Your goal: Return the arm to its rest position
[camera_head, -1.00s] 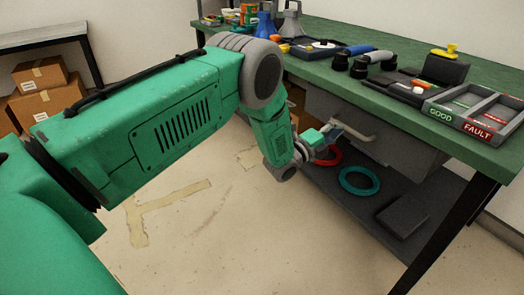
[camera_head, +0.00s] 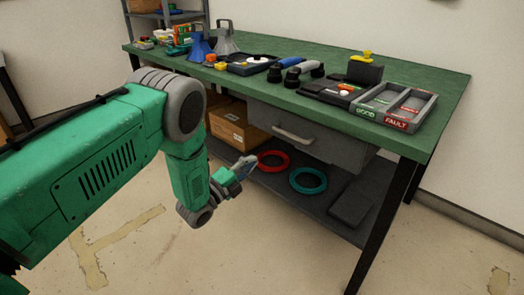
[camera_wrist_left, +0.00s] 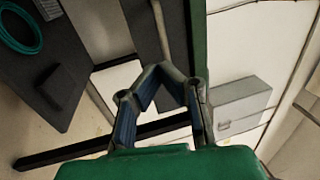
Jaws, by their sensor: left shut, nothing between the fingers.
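My green left arm (camera_head: 95,175) comes in from the left in the head view and bends down at its grey elbow. My left gripper (camera_head: 248,163) is low in front of the workbench, left of the drawer handle and near the lower shelf. It is shut and empty. In the left wrist view the gripper's fingers (camera_wrist_left: 160,72) meet at the tips, with the drawer front and the bench edge behind them. My right gripper is in neither view.
The green workbench (camera_head: 440,95) holds handsets, a tray marked GOOD and FAULT (camera_head: 398,105) and other items. Under it are a drawer (camera_head: 330,145), a cardboard box (camera_head: 235,125), a red ring (camera_head: 272,160) and a teal ring (camera_head: 308,181). Open floor (camera_head: 270,250) lies in front.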

